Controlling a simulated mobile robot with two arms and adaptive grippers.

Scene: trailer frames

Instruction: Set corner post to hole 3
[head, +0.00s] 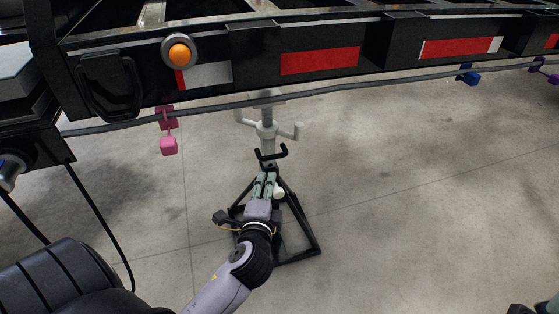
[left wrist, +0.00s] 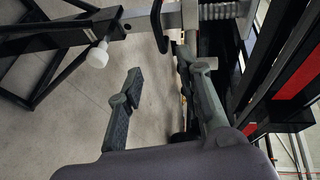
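The corner post (head: 267,130) is a grey upright with side arms, under the trailer's edge. Its black frame base (head: 308,236) stands on the floor. A black hooked handle (head: 271,154) sits low on the post; in the left wrist view the handle (left wrist: 158,28) is just ahead of my fingers. A white knob (head: 279,191) shows beside my gripper and in the left wrist view (left wrist: 97,55). My left gripper (head: 267,180) is open, its fingers apart with nothing between them in the left wrist view (left wrist: 163,65). The holes cannot be made out. Only a dark fragment, perhaps my right gripper, shows at bottom right.
The trailer's black side rail (head: 378,60), with red-and-white reflectors and an orange lamp (head: 179,53), runs across the top. A grey cable (head: 350,91) hangs below it. Pink tags (head: 168,145) and a blue tag (head: 469,76) hang from it. Concrete floor at right is clear.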

